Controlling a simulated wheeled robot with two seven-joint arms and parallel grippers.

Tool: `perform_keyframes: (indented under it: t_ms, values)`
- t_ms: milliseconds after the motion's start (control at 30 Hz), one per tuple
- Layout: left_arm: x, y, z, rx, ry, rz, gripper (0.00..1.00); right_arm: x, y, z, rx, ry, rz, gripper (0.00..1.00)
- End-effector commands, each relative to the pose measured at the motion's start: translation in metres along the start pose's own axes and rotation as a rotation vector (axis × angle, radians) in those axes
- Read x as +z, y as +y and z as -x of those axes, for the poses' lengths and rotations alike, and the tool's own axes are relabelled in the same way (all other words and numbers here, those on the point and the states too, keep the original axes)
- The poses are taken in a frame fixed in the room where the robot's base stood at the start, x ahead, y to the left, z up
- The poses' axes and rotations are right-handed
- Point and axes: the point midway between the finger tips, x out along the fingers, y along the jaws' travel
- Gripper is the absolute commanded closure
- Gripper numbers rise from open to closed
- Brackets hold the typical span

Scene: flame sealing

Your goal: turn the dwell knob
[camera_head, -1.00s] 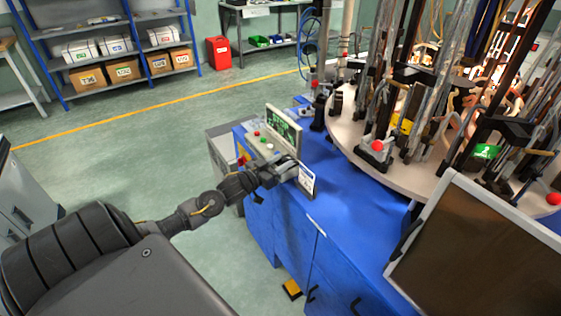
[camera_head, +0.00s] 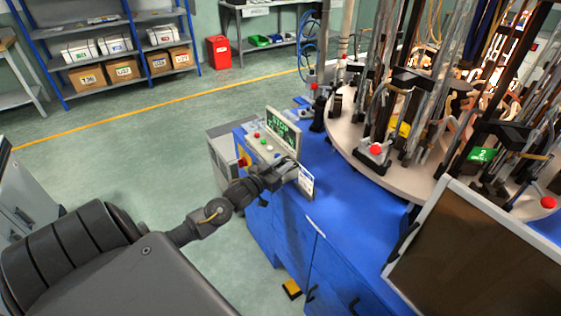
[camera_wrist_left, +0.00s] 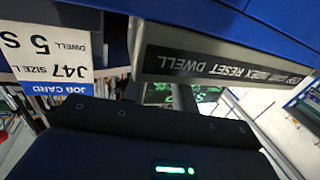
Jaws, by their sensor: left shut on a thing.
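The control panel (camera_head: 254,143) stands on the left edge of the blue machine, with small coloured buttons and a screen (camera_head: 284,131) reading STOP on top. In the left wrist view its label strip (camera_wrist_left: 225,66) appears upside down and ends in RESET and DWELL. My left gripper (camera_head: 284,168) is at the panel's near end, shut on the dwell knob, which its fingers hide. In the left wrist view the dark gripper body fills the bottom. The white job card (camera_head: 306,181) stands beside the gripper; it also shows in the left wrist view (camera_wrist_left: 46,52), reading J47 and DWELL 5 S.
The round turntable (camera_head: 350,139) with tall rods and fixtures stands to the right. A large dark framed panel (camera_head: 470,265) is at the lower right. The blue top (camera_head: 345,205) between the job card and this panel is clear. Shelves with boxes stand at the back left.

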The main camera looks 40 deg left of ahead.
Motion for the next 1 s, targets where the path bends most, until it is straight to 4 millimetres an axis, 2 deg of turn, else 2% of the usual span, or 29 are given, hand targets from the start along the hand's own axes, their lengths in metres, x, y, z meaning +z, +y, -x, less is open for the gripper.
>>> perform_keyframes:
  t_ms: [33, 200, 300, 700, 1000]
  values:
    - [-0.004, 0.003, 0.0, -0.032, 0.001, 0.009, 0.95, -0.002, -0.005, 0.009, -0.006, 0.001, -0.002, 0.64]
    - [-0.003, 0.006, -0.001, -0.163, 0.004, 0.01, 0.94, -0.005, -0.015, 0.022, -0.018, 0.004, -0.007, 0.64]
    - [-0.002, 0.008, -0.001, -0.238, 0.006, 0.01, 0.94, -0.006, -0.015, 0.026, -0.018, 0.004, -0.007, 0.64]
    - [0.0, 0.012, -0.003, -0.459, 0.014, 0.004, 0.94, -0.004, -0.005, 0.035, -0.007, -0.001, -0.002, 0.64]
    - [0.0, 0.013, -0.003, -0.508, 0.015, 0.001, 0.94, -0.004, -0.004, 0.036, -0.005, -0.001, -0.002, 0.64]
